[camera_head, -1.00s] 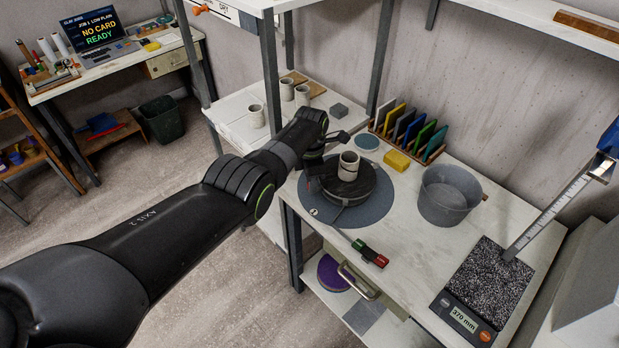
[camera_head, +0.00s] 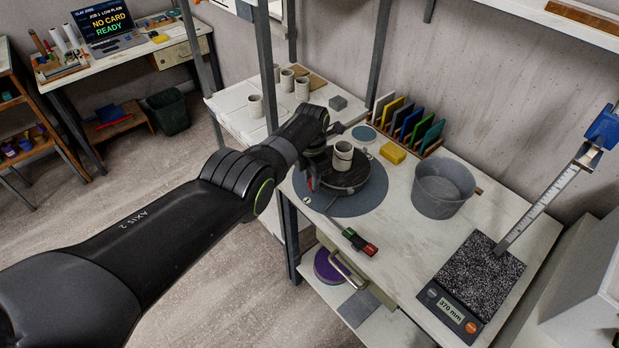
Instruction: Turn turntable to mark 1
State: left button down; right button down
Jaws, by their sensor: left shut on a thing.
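The dark round turntable (camera_head: 350,187) stands on a blue-grey round mat (camera_head: 372,205) on the worktable. A pale clay cup (camera_head: 343,158) stands upright on it. A small pale round mark (camera_head: 307,201) shows on the mat's left front edge; its number is too small to read. My left gripper (camera_head: 318,168) is at the turntable's left back edge, low beside the cup, and shut on the turntable's edge. Its fingertips are largely hidden by my own wrist, so the exact hold cannot be made out. My right gripper is not in view.
A grey bucket (camera_head: 441,190) stands right of the turntable. A yellow block (camera_head: 393,153) and a rack of coloured cards (camera_head: 410,128) are behind. A green and red piece (camera_head: 360,241) lies at the front edge. A measuring gauge (camera_head: 480,275) stands at right.

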pick_arm(q)
jog(key=shift+d, duration=0.1)
dwell(0.4)
jog(key=c, duration=1.3)
grip_release()
jog(key=shift+s, duration=0.1)
jog(key=shift+o, duration=0.2)
jog(key=shift+r, duration=0.1)
jog(key=shift+r, duration=0.25)
notch_tip(320, 180, up, 6)
jog(key=p, duration=0.3)
jog(key=shift+r+p, duration=0.15)
jog(key=shift+p, duration=0.15)
notch_tip(320, 180, up, 10)
jog(key=b, duration=0.1)
jog(key=shift+w+a+r, duration=0.2)
jog(key=shift+w, duration=0.1)
